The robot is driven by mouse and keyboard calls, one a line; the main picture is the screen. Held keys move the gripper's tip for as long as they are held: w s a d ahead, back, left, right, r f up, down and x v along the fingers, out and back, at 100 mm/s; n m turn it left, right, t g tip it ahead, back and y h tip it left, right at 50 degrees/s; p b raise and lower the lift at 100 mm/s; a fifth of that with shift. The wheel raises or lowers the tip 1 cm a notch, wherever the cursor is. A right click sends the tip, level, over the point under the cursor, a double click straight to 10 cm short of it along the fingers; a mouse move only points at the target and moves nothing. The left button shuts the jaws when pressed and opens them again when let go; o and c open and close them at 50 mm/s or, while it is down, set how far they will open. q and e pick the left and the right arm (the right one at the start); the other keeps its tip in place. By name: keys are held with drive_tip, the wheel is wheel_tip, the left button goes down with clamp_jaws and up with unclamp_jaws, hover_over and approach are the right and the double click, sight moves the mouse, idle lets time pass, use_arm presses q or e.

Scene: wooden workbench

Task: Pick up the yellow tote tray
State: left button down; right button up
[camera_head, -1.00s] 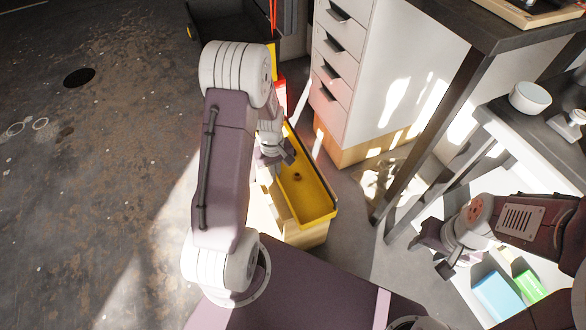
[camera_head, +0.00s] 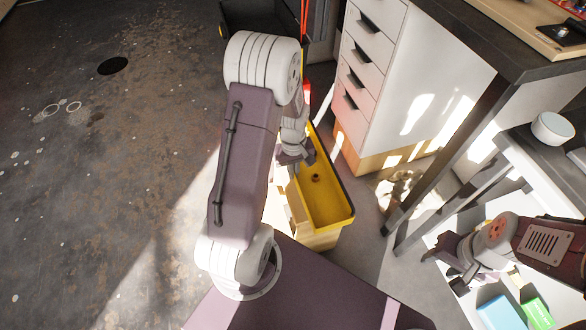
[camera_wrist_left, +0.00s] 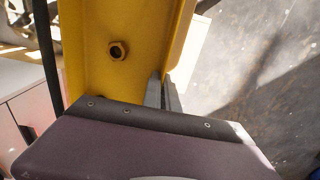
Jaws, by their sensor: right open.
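The yellow tote tray (camera_head: 335,205) is long and open, with a dark rim and a small round fitting inside. It sits on a pale wooden box (camera_head: 322,240). My left gripper (camera_head: 302,160) is at the tray's left long wall. In the left wrist view the tray (camera_wrist_left: 125,25) fills the upper middle, and the two grey fingers of my left gripper (camera_wrist_left: 163,93) are close together with the thin yellow wall between them. My arm hides part of the tray's left side in the head view. My right gripper (camera_head: 445,270) is open and empty, at lower right.
A white drawer cabinet (camera_head: 395,75) stands right of the tray. A dark-legged workbench (camera_head: 455,120) and a lower table with a white bowl (camera_head: 552,129) are farther right. Blue (camera_head: 500,313) and green (camera_head: 538,314) boxes lie below my right gripper. Open floor lies left.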

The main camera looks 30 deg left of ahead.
use_arm(q)
drive_tip(key=s+d+r+p, duration=0.3)
drive_tip(key=s+d+r, duration=0.3)
drive_tip(key=s, duration=0.2)
drive_tip(key=shift+p, duration=0.4)
